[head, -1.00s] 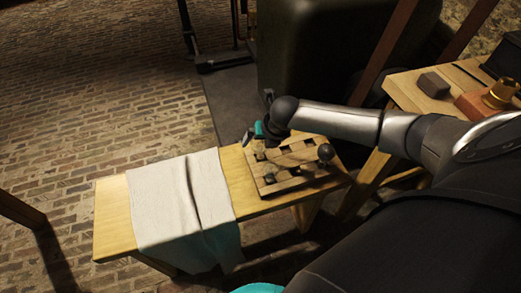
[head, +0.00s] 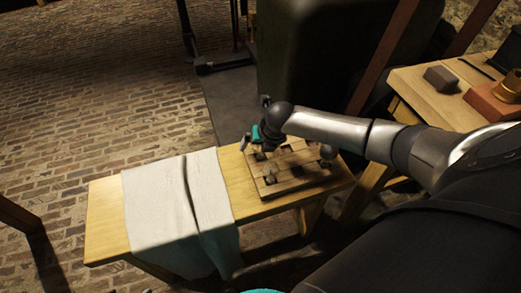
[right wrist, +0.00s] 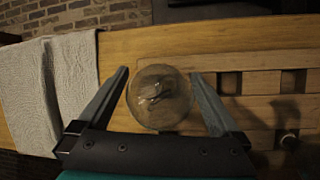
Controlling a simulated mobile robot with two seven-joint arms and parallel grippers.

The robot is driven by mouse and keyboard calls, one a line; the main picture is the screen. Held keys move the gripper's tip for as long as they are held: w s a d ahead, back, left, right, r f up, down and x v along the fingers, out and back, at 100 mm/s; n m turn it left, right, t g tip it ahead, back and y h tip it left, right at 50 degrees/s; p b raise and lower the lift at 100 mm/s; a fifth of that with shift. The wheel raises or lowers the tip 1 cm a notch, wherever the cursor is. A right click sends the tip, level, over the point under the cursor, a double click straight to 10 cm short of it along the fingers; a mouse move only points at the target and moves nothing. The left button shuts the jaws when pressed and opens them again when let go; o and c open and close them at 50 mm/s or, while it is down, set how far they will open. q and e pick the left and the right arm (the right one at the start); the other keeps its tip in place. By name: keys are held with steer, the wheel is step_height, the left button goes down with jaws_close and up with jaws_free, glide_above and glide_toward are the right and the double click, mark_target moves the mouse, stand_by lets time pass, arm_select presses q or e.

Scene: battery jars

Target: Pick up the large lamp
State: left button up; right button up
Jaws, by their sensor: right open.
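The large lamp (right wrist: 160,97) is a round clear-glass bulb. In the right wrist view it sits between the two spread fingers of my right gripper (right wrist: 163,90), with a gap beside the left finger and the right finger close to the glass. It is over the left edge of a slotted wooden rack (right wrist: 240,60). In the head view my right gripper (head: 257,137) is over the rack's left part, and a small pale shape that may be the lamp (head: 270,171) shows below it. My left gripper is not in view.
The rack stands on a wooden bench (head: 105,215) with a pale cloth (head: 165,205) draped to its left. A dark round-topped object (head: 326,153) stands at the rack's right. A second table (head: 425,95) at right holds a block and brass piece.

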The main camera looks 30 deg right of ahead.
steer(key=shift+c, duration=0.2)
steer(key=c, duration=1.5)
steer(key=shift+o, duration=0.2)
steer(key=shift+r, duration=0.15)
